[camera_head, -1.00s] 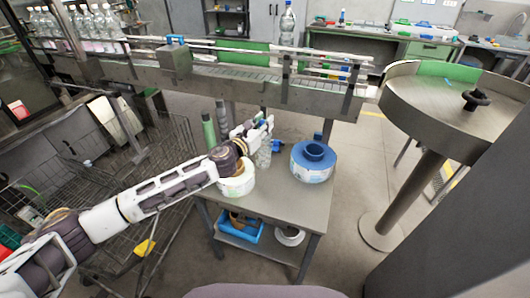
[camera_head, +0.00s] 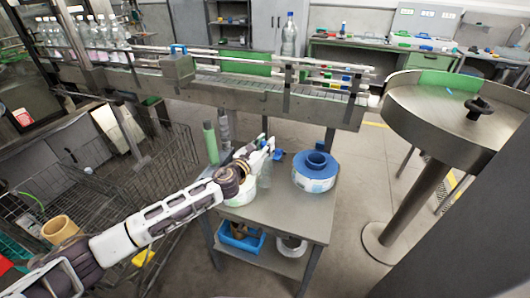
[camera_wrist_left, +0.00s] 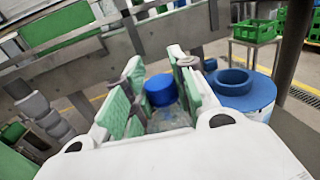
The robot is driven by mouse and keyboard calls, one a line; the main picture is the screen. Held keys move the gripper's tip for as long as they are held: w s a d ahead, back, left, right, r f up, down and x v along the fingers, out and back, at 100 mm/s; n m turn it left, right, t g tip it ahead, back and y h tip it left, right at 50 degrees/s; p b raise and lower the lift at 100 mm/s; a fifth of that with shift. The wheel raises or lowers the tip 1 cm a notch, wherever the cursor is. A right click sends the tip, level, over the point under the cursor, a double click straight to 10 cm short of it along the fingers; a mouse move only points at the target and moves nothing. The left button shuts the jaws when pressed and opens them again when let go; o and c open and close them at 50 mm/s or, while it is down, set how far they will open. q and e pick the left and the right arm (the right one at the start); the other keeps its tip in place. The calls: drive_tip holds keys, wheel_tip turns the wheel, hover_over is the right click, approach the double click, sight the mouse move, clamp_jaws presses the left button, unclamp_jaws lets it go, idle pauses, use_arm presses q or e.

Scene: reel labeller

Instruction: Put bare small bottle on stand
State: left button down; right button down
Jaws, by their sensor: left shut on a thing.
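My left gripper (camera_head: 266,150) is over the small steel table (camera_head: 280,219). It is shut on a clear small bottle (camera_head: 264,176), whose lower part shows below the fingers. In the left wrist view a blue round cap (camera_wrist_left: 160,90) and a blurred clear body (camera_wrist_left: 168,120) show between the green finger pads. I cannot tell whether the bottle's base touches the table. No label shows on it. I cannot tell which thing is the stand. My right gripper is not in view.
A white reel with a blue hub (camera_head: 314,173) lies on the table right of the gripper. A green cylinder (camera_head: 211,142) stands behind the arm. The conveyor (camera_head: 210,88) runs behind, carrying a large bottle (camera_head: 289,36). A round steel turntable (camera_head: 440,115) is at right. The table's front is clear.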

sight(265, 165)
use_arm(q)
wheel_tip(265, 165, down, 3)
drive_tip(key=shift+r+b, duration=0.2)
drive_tip(key=shift+b, duration=0.2)
drive_tip(key=shift+f, duration=0.35)
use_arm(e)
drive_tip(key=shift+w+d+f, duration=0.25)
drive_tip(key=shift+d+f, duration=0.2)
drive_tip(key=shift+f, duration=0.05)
use_arm(q)
drive_tip(key=shift+f, duration=0.1)
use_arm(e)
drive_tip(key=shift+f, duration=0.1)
use_arm(q)
drive_tip(key=c, duration=1.2)
unclamp_jaws()
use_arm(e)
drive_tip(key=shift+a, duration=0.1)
